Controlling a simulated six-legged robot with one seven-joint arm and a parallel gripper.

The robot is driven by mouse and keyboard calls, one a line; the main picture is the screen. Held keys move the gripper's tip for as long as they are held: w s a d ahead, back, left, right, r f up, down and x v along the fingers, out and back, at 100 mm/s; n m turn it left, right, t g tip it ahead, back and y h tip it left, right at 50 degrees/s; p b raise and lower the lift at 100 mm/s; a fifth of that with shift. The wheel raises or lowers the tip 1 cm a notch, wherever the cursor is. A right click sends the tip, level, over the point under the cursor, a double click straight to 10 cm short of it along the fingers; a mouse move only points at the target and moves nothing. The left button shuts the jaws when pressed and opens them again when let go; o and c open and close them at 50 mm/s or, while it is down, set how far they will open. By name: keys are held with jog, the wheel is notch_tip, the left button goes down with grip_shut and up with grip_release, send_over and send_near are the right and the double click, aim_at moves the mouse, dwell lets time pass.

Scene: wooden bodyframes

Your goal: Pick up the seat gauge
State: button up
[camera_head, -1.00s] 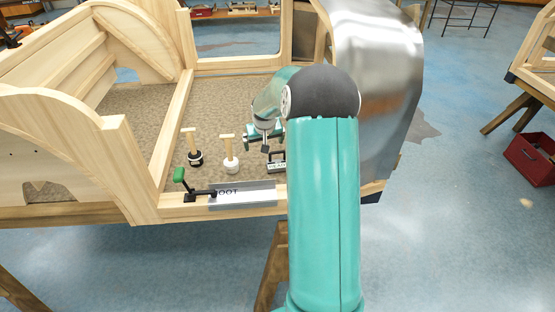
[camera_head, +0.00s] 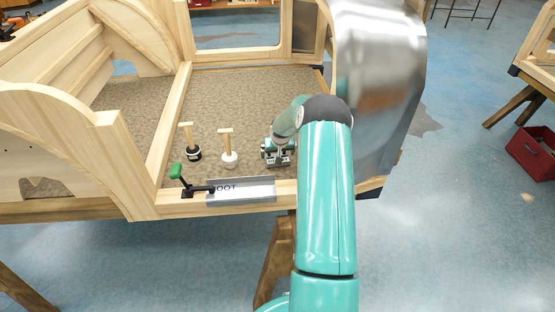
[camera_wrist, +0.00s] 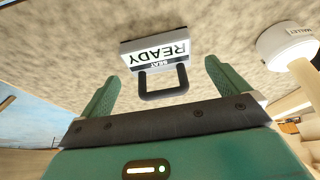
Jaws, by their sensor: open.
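The seat gauge (camera_wrist: 155,54) is a pale block with a "SEAT READY" label, upside down in the wrist view, and a black loop handle (camera_wrist: 163,95). It stands on the speckled brown floor of the wooden frame. My gripper (camera_wrist: 160,74) is open, with its green fingers on either side of the handle and a visible space at each side. I cannot tell whether the handle is fully between the fingers in depth. In the head view my gripper (camera_head: 278,152) is low over the floor and largely hides the gauge.
A white-headed mallet (camera_head: 229,159) stands just left of my gripper, and a black-headed one (camera_head: 193,153) further left. A green-handled clamp (camera_head: 176,172) and a metal "FOOT" plate (camera_head: 240,191) are on the front rail. A curved metal panel (camera_head: 375,90) rises at right.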

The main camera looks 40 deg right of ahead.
jog(key=x, duration=0.5)
jog(key=shift+d, duration=0.25)
jog(key=shift+c, duration=0.2)
jog(key=c, duration=0.7)
jog(key=shift+c, duration=0.6)
jog(key=shift+r, duration=0.2)
